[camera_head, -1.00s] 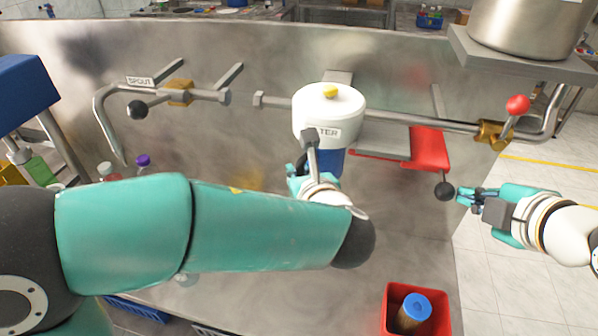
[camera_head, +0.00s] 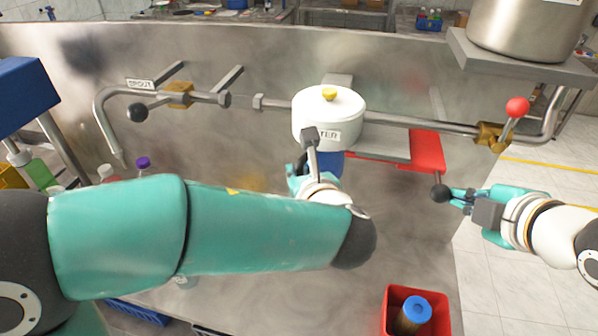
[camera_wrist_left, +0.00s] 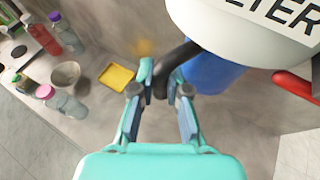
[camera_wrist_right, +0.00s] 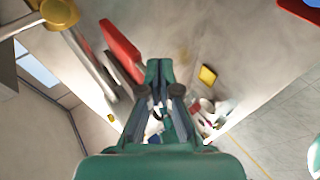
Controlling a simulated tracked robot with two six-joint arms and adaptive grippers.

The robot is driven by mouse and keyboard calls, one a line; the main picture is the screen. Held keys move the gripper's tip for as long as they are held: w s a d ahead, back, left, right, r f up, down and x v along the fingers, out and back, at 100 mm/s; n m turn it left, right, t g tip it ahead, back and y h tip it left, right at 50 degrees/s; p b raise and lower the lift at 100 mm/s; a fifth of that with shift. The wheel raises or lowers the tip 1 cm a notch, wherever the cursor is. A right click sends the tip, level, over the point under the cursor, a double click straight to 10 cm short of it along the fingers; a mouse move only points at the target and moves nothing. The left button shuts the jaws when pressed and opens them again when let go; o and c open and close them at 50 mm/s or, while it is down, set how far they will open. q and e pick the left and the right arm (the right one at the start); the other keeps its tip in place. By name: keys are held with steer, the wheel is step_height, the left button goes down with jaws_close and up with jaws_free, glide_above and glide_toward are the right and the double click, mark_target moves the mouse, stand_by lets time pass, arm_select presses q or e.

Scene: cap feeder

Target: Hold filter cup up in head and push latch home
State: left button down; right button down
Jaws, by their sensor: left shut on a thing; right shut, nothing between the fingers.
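The white filter head (camera_head: 328,118) sits on the wall pipe. The blue filter cup (camera_head: 328,163) is directly under it and looks upright; its joint with the head is hidden. My left gripper (camera_head: 300,172) is shut on the cup's black handle (camera_wrist_left: 176,62), beside the blue cup body (camera_wrist_left: 212,73). The red latch (camera_head: 427,150) lies right of the head, with a rod down to a black knob (camera_head: 440,193). My right gripper (camera_head: 456,197) is shut and empty, its tips at the knob's right side, apparently touching. The red part also shows in the right wrist view (camera_wrist_right: 122,52).
A red-handled valve (camera_head: 516,107) is on the pipe above my right gripper. A steel pot (camera_head: 525,25) stands on a shelf at top right. A red bin (camera_head: 392,312) holding a blue-capped jar is below. Bottles (camera_head: 143,163) stand at left behind my left arm.

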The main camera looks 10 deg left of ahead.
mark_target(434, 195)
steer(key=shift+a, duration=2.4)
steer(key=shift+s, duration=0.15)
steer(key=s, duration=0.9)
steer(key=shift+w, duration=0.1)
arm_select(q)
steer(key=c, duration=1.1)
jaws_free()
steer(key=shift+s, duration=0.1)
